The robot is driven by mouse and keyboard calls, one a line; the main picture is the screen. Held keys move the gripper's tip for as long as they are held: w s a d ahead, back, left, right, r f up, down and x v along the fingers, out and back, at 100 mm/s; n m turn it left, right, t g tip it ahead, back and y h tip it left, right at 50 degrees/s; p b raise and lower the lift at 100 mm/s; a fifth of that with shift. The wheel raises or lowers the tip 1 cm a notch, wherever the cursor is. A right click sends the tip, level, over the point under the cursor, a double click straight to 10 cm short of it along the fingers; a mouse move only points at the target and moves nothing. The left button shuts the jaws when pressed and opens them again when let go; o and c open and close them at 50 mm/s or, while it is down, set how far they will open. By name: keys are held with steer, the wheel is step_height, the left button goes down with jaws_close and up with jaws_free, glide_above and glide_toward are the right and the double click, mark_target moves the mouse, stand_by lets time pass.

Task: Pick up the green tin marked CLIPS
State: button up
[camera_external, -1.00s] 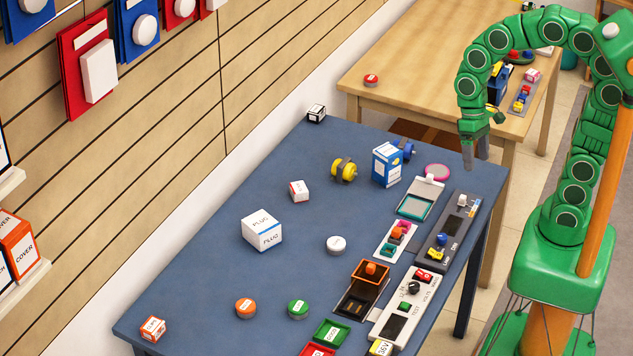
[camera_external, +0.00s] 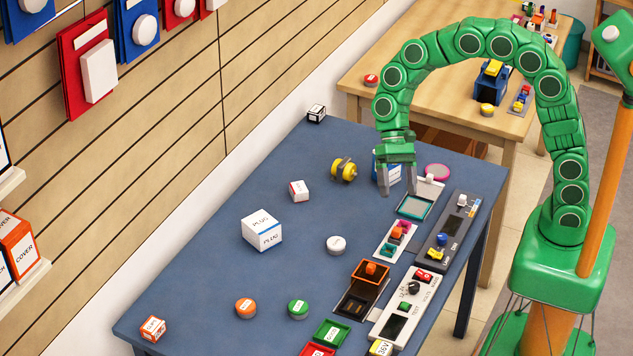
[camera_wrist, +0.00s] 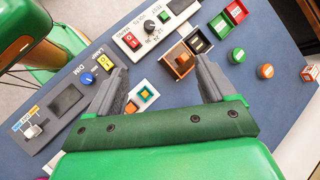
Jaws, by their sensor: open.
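A small round green tin (camera_external: 298,308) with a pale label stands on the blue table's near part. Its lettering is too small to read. It also shows in the wrist view (camera_wrist: 238,56) at the upper right, beyond the right finger. My gripper (camera_external: 398,190) is open and empty, pointing down above the far right part of the table, well away from the tin. In the wrist view the two fingers of my gripper (camera_wrist: 160,70) are spread, with a small panel of coloured blocks (camera_wrist: 143,96) seen between them.
An orange tin (camera_external: 245,308) stands left of the green one. Green (camera_external: 332,333) and red (camera_external: 318,350) square trays lie close by, with an orange open box (camera_external: 362,288) to the right. A white tin (camera_external: 337,245) and PLUG box (camera_external: 262,230) stand farther back. The table (camera_external: 200,290) has bare room around them.

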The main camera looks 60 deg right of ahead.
steer(key=w+a+f+m+y, duration=0.3)
steer(key=w+a+f, duration=0.5)
steer(key=w+a, duration=0.3)
steer(key=m+g+y, duration=0.1)
steer(key=m+y, duration=0.1)
steer(key=m, duration=0.2)
glide_toward(298, 305)
steer(key=shift+s+a+f, duration=0.1)
steer(key=shift+s+f, duration=0.3)
steer(key=shift+s, duration=0.2)
steer(key=shift+w+a+x, duration=0.15)
steer(key=shift+w+x, duration=0.05)
steer(key=shift+x, duration=1.75)
steer(key=shift+w+a+x, duration=0.1)
steer(key=shift+w+x, duration=0.05)
steer(key=shift+x, duration=1.85)
steer(key=shift+r, duration=0.15)
steer(key=c, duration=1.1)
